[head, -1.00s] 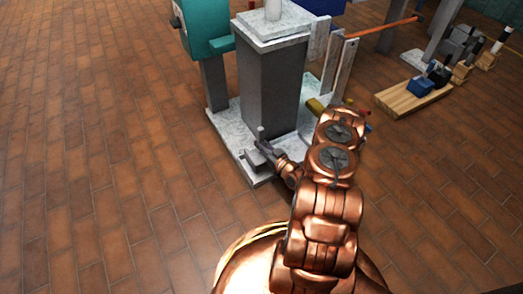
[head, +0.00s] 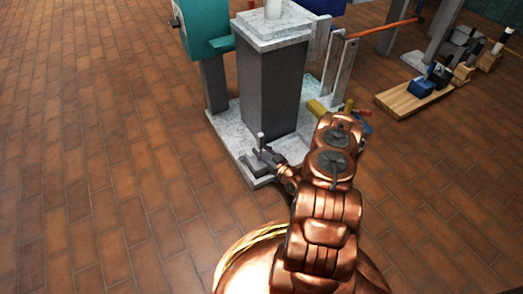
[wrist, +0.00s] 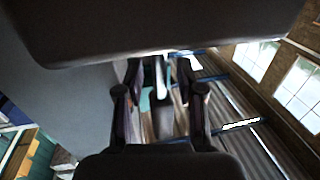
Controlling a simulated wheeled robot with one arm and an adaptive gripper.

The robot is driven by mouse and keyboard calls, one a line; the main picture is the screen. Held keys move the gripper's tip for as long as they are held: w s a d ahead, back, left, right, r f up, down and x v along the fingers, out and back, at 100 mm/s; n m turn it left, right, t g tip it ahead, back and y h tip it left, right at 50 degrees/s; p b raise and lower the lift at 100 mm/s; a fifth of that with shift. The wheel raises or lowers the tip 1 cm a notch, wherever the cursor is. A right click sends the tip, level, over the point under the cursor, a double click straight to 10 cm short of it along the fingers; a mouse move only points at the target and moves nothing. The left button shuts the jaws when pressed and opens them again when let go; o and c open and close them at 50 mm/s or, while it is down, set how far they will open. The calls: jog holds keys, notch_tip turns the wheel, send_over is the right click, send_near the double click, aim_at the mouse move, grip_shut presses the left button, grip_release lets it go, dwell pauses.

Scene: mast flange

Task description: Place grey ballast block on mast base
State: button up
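The grey ballast block (head: 257,164) is at the front corner of the pale stone mast base (head: 226,130) and appears to rest on it. A short upright post (head: 261,139) rises from the block. My gripper (head: 262,152) is at this post, just above the block. In the wrist view my gripper's fingers (wrist: 160,75) stand apart. A thin pale upright part lies between them, with visible gaps on both sides. The block's underside is hidden.
A tall grey column (head: 272,88) stands on the base behind the block. A teal box (head: 205,30) on a post is at left. A yellow object (head: 318,108) lies right of the column. A wooden board (head: 405,98) is farther right. The brick floor at left is clear.

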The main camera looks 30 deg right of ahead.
jog(key=shift+r, duration=0.1)
jog(key=s+d+p, duration=0.1)
jog(key=s+p, duration=0.4)
jog(key=s, duration=0.7)
jog(key=shift+d+p, duration=0.15)
jog(key=shift+p, duration=0.2)
